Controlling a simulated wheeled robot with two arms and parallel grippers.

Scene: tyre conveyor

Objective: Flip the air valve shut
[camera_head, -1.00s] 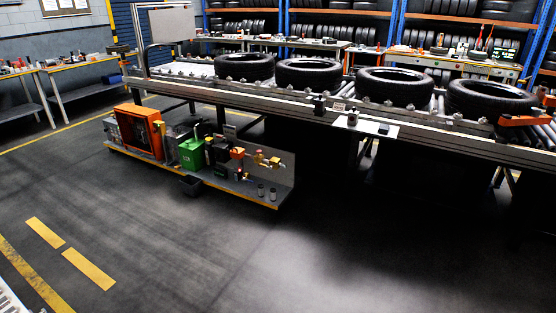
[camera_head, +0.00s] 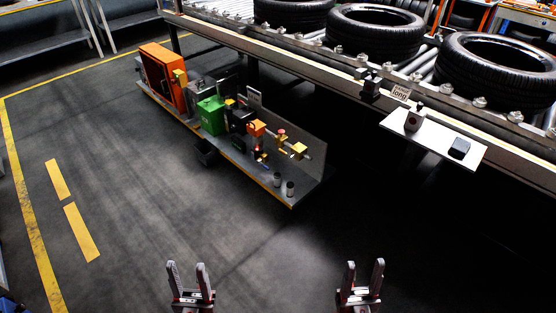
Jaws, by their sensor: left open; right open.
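The air unit stands on a low grey shelf (camera_head: 262,176) below the conveyor. At its right end is brass pipework with small fittings, among them a brass piece (camera_head: 298,151) and an orange block (camera_head: 256,128). Which fitting is the air valve, and how its handle is turned, is too small to tell. My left gripper (camera_head: 187,268) is open and empty at the bottom of the view. My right gripper (camera_head: 364,266) is open and empty to its right. Both are in front of the shelf, well apart from the pipework.
An orange box (camera_head: 161,75) and a green box (camera_head: 212,115) stand on the same shelf. Black tyres (camera_head: 375,32) lie on the conveyor above. A white plate (camera_head: 446,138) juts out from the conveyor. The floor before the shelf is clear.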

